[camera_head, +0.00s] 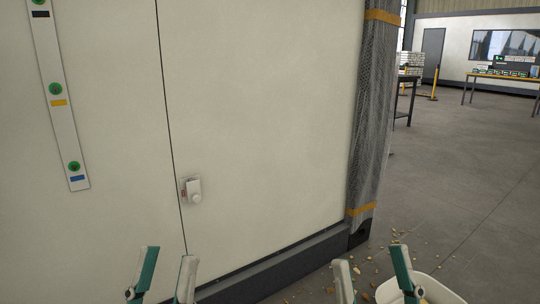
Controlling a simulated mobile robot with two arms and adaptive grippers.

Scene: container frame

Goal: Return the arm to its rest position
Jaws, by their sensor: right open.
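My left gripper (169,257) is at the bottom, left of centre, in front of the pale wall. Its two fingers, one green and one whitish, stand apart with nothing seen between them. My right gripper (369,257) is at the bottom, right of centre, over the floor near the wall's corner. Its fingers are spread wide and empty. Both grippers point upward in the picture and are cut off by the bottom edge.
A pale panelled wall (265,110) with a small latch (193,190) fills the left and middle. A strip with green buttons (60,95) hangs at left. A mesh-wrapped post (374,110) marks the corner. Debris (398,240) lies beside it. Open floor (450,190) extends right towards distant tables.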

